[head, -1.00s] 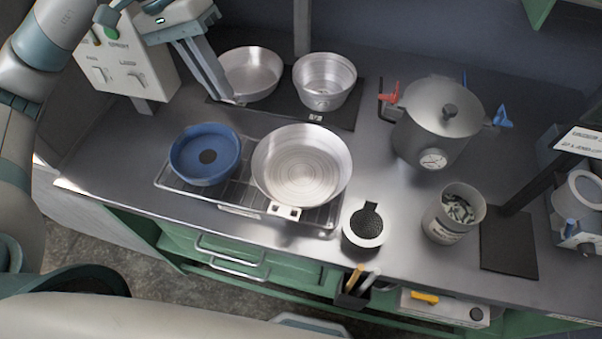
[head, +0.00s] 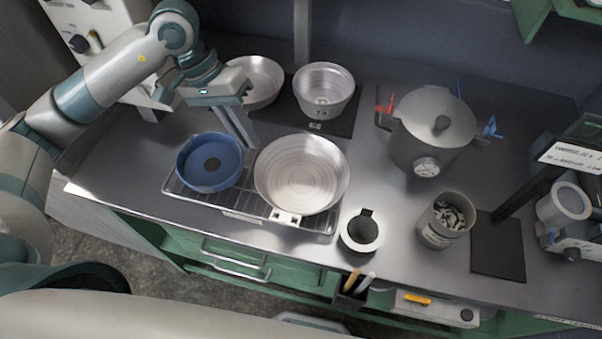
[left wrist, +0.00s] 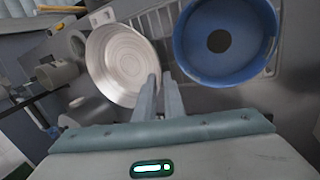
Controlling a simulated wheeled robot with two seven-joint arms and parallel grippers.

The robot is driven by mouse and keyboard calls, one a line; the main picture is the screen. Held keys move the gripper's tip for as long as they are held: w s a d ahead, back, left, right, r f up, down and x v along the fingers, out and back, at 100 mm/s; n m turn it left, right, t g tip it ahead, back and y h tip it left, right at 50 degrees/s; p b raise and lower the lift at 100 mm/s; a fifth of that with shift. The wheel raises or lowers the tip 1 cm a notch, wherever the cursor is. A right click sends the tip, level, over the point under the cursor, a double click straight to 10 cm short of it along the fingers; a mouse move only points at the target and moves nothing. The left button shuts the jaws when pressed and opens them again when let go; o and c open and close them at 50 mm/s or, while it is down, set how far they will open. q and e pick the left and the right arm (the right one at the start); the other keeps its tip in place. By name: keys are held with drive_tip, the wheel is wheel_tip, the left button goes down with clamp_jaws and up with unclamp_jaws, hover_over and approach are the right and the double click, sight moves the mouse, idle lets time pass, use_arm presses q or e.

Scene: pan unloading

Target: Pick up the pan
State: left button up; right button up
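A shallow silver pan (head: 301,174) sits on a wire rack (head: 247,206), with a pale tab at its front rim. It also shows in the left wrist view (left wrist: 118,62). A blue round pan (head: 209,163) with a dark centre spot sits beside it on the rack, and also shows in the left wrist view (left wrist: 220,42). My left gripper (head: 249,142) points down near the back of the gap between the two pans. In the left wrist view its fingers (left wrist: 161,76) are slightly apart with nothing between them. My right gripper is not in view.
Behind stand another silver pan (head: 262,82) and a deep silver pan (head: 325,90) on a dark mat. The counter's front edge is close to the rack.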

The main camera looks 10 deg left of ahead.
sight(260, 158)
use_arm(q)
drive_tip(key=shift+p+x, duration=0.3)
drive_tip(key=shift+x, duration=1)
drive_tip(key=shift+s+d+f+p, duration=0.3)
drive_tip(key=shift+f+p, duration=0.25)
drive_tip(key=shift+p, duration=0.4)
drive_tip(key=p+x, duration=0.1)
drive_tip(key=x, duration=0.1)
drive_tip(key=shift+d+f+p, duration=0.2)
drive_tip(key=shift+f+p, duration=0.1)
drive_tip(key=shift+p, duration=0.1)
drive_tip(key=shift+d+f, duration=0.15)
drive_tip(key=shift+f, duration=0.45)
